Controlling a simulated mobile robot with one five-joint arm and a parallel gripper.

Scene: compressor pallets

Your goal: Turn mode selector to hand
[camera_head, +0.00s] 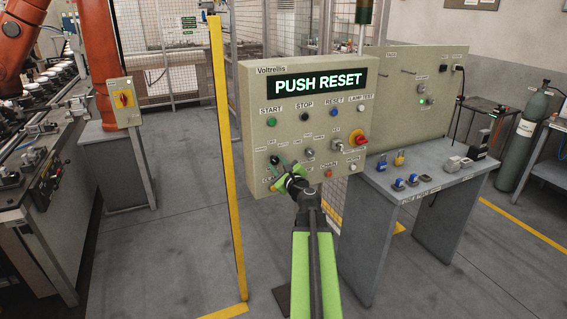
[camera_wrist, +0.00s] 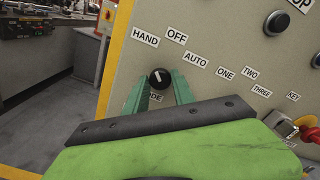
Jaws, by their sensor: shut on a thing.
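The mode selector (camera_wrist: 159,78) is a round black knob with a white pointer mark, on a beige control panel (camera_head: 250,110). The labels HAND (camera_wrist: 145,36), OFF (camera_wrist: 177,30) and AUTO (camera_wrist: 195,60) arc above it in the wrist view. The mark is small and appears to lean up and slightly left, toward HAND; its exact setting is hard to tell. My gripper (camera_wrist: 159,92) has its teal fingers on both sides of the knob, shut on it. In the head view my gripper (camera_head: 279,166) covers the panel's lower left, and much of the selector is hidden.
The panel display (camera_head: 318,82) reads PUSH RESET. Several buttons and a red-yellow knob (camera_head: 357,138) are on the panel. A yellow post (camera_head: 227,150) stands close left. A grey table (camera_head: 400,190) with padlocks is at right. The floor at left is clear.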

